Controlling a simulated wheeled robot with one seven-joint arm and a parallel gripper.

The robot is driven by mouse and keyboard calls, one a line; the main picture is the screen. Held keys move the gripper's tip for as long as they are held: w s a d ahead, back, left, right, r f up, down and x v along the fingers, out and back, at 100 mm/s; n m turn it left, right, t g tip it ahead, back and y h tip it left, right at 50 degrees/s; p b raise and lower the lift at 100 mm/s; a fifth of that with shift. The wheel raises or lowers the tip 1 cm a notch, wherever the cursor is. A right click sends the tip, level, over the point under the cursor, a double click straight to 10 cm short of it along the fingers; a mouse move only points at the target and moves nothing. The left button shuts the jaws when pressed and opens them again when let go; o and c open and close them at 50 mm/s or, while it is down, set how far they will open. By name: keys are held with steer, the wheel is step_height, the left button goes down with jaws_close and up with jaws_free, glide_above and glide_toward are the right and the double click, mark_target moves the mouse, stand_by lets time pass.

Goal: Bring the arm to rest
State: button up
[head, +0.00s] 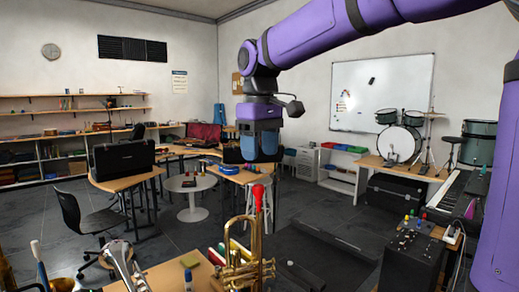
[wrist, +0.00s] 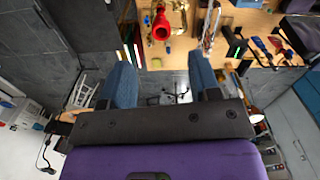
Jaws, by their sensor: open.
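My purple arm (head: 310,38) reaches in from the upper right of the head view. My gripper (head: 260,157) hangs from it with its blue fingers pointing down, above the level of the near table. In the wrist view my gripper (wrist: 161,72) shows two blue fingers spread apart with nothing between them. Floor lies below the gap, and the table edge is just beyond it.
A brass instrument (head: 248,262) with a red piece (head: 258,194) on top stands on the near table (head: 165,274). The red piece also shows in the wrist view (wrist: 161,27). A keyboard (head: 455,198) is at right. A chair (head: 88,222) stands at left.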

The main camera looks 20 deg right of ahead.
steer(key=s+d+f+m+t, duration=0.1)
steer(key=s+d+f, duration=0.1)
steer(key=s, duration=0.5)
steer(key=s+d+f+m+t, duration=0.2)
steer(key=s+f, duration=0.2)
steer(key=s, duration=0.3)
steer(key=s+d+f+m+t, duration=0.2)
steer(key=s+d+f, duration=0.1)
steer(key=s, duration=0.4)
